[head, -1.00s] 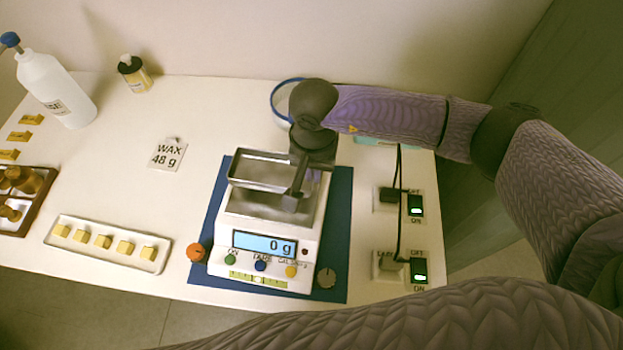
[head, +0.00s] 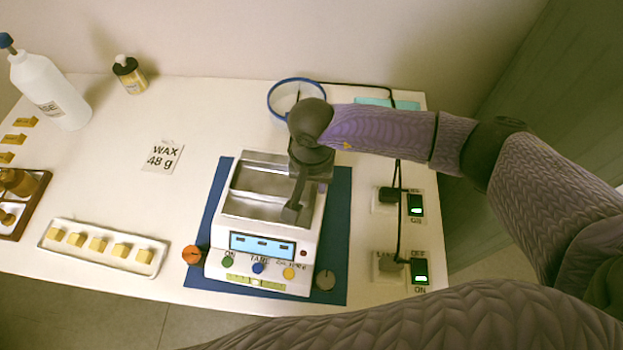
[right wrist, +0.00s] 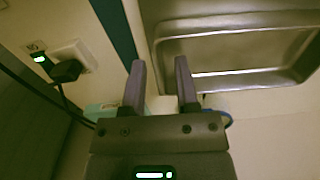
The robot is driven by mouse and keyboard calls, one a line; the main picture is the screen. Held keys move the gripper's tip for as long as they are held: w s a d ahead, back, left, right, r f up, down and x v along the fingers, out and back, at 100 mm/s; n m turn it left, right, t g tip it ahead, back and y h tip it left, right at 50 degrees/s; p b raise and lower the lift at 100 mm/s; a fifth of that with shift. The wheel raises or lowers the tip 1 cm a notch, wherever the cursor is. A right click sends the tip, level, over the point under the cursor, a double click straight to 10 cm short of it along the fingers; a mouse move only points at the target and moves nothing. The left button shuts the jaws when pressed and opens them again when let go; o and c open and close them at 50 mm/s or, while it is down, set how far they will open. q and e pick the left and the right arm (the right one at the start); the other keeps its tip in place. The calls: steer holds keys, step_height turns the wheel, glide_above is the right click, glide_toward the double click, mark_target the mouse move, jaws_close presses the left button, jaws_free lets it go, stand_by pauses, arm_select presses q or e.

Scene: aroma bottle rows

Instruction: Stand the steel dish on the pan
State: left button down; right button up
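The steel dish (head: 256,181) is a shallow rectangular tray over the rear of the scale's steel pan (head: 246,209). It looks level and seems to rest on the pan, though its underside is hidden. In the right wrist view the dish (right wrist: 235,48) lies beyond and to the right of the fingers. My right gripper (head: 293,205) points down at the dish's right end. The scale's display (head: 268,246) shows dashes. My left gripper is not in view.
The scale stands on a blue mat (head: 337,225). A tray of wax cubes (head: 103,248) and an orange knob (head: 192,254) lie left, a grey knob (head: 325,280) right. A blue-rimmed bowl (head: 283,100) stands behind. Cords and switches (head: 416,205) are at right.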

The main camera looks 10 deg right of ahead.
step_height(320, 180, up, 12)
steer(key=p, duration=0.2)
steer(key=shift+r, duration=0.15)
stand_by(1.0)
